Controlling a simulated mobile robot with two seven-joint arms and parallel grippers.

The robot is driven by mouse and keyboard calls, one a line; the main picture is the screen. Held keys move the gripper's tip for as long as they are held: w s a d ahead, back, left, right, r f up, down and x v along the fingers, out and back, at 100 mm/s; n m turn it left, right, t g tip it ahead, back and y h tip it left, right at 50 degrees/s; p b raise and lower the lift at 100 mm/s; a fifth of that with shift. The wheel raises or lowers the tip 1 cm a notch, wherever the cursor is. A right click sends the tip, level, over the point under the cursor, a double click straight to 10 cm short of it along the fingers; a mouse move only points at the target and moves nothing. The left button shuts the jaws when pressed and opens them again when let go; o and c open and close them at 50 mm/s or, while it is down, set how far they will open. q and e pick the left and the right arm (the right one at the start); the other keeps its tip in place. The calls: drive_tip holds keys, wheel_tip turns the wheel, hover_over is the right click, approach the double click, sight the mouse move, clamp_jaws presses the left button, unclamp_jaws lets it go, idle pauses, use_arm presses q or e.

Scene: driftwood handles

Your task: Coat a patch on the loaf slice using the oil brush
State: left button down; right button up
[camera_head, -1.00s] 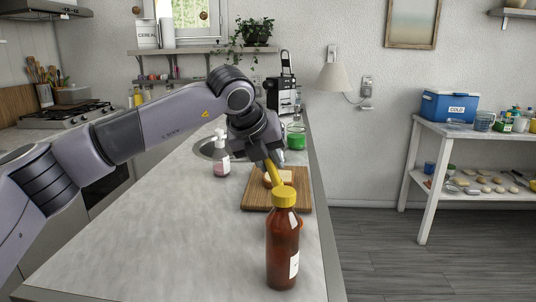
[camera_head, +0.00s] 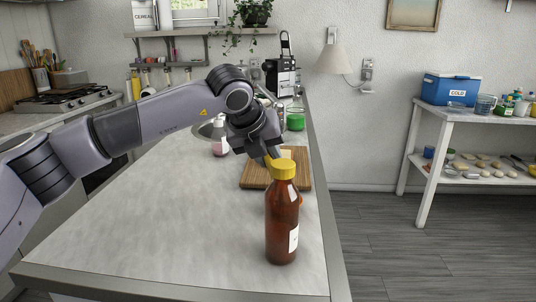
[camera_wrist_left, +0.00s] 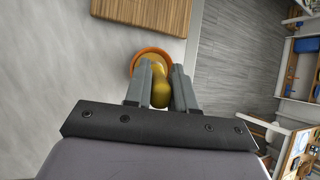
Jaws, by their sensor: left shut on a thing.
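My left gripper (camera_head: 268,157) is shut on the yellow handle of the oil brush (camera_wrist_left: 160,92). In the left wrist view its fingers (camera_wrist_left: 161,88) point at an orange-rimmed bowl (camera_wrist_left: 138,60) with something yellowish inside. The brush's far end lies over or in the bowl; I cannot tell which. In the head view the bottle hides most of the bowl and the brush's lower part. The pale loaf slice (camera_head: 287,153) lies on the wooden board (camera_head: 306,179), partly hidden by the gripper. My right gripper is not in view.
A brown bottle with a yellow cap (camera_head: 283,215) stands upright at the front of the counter, before the bowl. A pump bottle (camera_head: 219,140), a green jar (camera_head: 295,119) and a coffee machine stand farther back. The counter's left part (camera_head: 130,225) is clear.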

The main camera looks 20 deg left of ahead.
use_arm(q)
drive_tip(key=shift+f+b, duration=0.85)
drive_tip(key=shift+b, duration=0.05)
idle(0.8)
drive_tip(key=shift+r, duration=0.1)
idle(0.4)
drive_tip(key=shift+r+p, duration=1.8)
drive_tip(key=shift+r, duration=1.75)
